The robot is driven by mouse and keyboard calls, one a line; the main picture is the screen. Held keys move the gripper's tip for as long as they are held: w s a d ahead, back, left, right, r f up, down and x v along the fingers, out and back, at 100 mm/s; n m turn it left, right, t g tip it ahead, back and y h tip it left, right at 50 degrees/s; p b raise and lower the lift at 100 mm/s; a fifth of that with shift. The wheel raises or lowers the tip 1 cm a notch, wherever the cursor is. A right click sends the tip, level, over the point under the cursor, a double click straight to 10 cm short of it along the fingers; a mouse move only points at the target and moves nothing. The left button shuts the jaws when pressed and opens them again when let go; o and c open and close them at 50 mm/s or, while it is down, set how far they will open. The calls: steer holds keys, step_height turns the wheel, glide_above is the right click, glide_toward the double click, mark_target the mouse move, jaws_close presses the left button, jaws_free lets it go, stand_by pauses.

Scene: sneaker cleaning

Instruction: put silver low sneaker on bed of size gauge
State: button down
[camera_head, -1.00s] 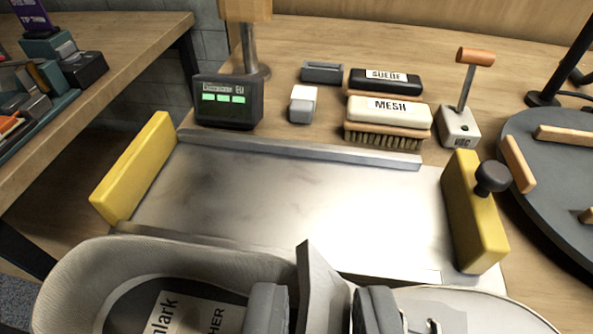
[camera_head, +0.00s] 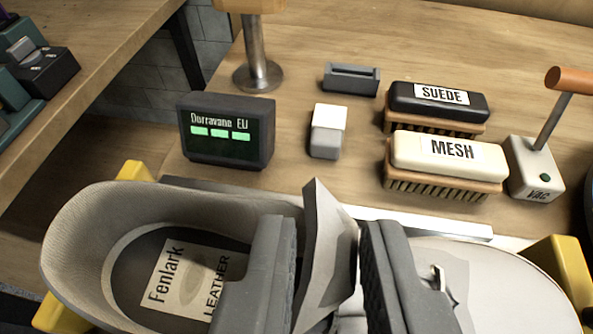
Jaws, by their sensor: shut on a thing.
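The silver-grey low sneaker (camera_head: 110,222) fills the lower part of the view, its heel at left and its toe at right. A label inside reads "Fenlark LEATHER". My gripper (camera_head: 315,265) is shut on the sneaker's tongue, one grey finger on each side of it. The size gauge lies behind and below the sneaker. Its yellow left end (camera_head: 136,171) and yellow right end (camera_head: 563,268) show, with part of its metal back rail (camera_head: 425,222). The sneaker hides nearly all of the bed, and I cannot tell whether it touches it.
Behind the gauge stand a display (camera_head: 227,132) reading "Dorravane EU", a small white-grey block (camera_head: 327,131), a grey slotted block (camera_head: 351,79), a SUEDE brush (camera_head: 437,103), a MESH brush (camera_head: 446,164) and a VAC lever box (camera_head: 535,168).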

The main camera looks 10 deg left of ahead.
steer(key=shift+w+a, duration=0.35)
steer(key=shift+w, duration=0.45)
steer(key=shift+f+b, duration=0.35)
steer(key=shift+f, duration=1.45)
steer(key=c, duration=1.3)
jaws_free()
steer(key=shift+d, duration=0.1)
steer(key=v, duration=1.2)
steer(key=shift+p, duration=0.4)
